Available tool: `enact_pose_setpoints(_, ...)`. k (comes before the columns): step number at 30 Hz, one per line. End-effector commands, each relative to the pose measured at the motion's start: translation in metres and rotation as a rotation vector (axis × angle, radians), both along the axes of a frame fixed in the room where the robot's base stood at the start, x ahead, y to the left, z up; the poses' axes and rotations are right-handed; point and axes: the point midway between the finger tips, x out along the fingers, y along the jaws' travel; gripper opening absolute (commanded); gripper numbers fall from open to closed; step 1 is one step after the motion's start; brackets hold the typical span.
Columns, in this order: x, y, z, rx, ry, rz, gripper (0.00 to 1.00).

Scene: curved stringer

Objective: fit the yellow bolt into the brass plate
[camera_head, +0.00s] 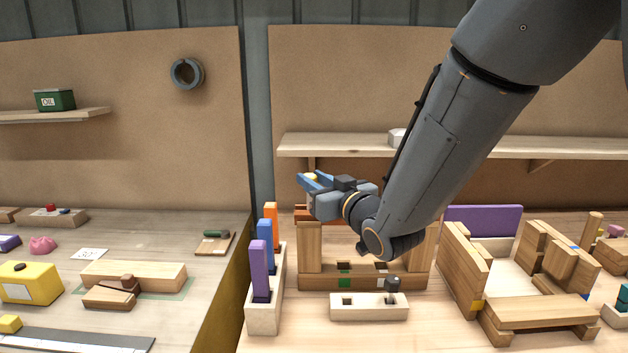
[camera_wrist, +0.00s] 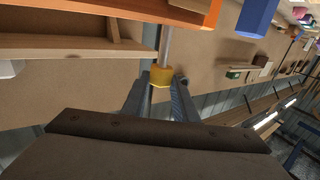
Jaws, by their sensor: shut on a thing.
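My gripper (camera_head: 312,180) is raised above the workbench, its blue fingers pointing to the left in the head view. It is shut on the yellow bolt (camera_wrist: 160,76), whose yellow head sits between the fingertips in the wrist view. A thin grey shaft extends from the head, away from the gripper. I cannot make out a brass plate for certain in either view.
Below my gripper stands a wooden frame (camera_head: 310,245) with upright posts. A pale block (camera_head: 368,312) with a dark peg lies in front. A rack (camera_head: 263,315) with purple, blue and orange upright pieces is left. A wooden assembly (camera_head: 465,270) stands right.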

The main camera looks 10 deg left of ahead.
Motion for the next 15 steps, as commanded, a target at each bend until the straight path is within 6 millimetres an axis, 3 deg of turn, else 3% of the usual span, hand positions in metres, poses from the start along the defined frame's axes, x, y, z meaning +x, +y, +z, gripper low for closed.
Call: enact_pose_setpoints(15,0.000,0.000,-0.012,0.001,-0.001,0.000,0.00)
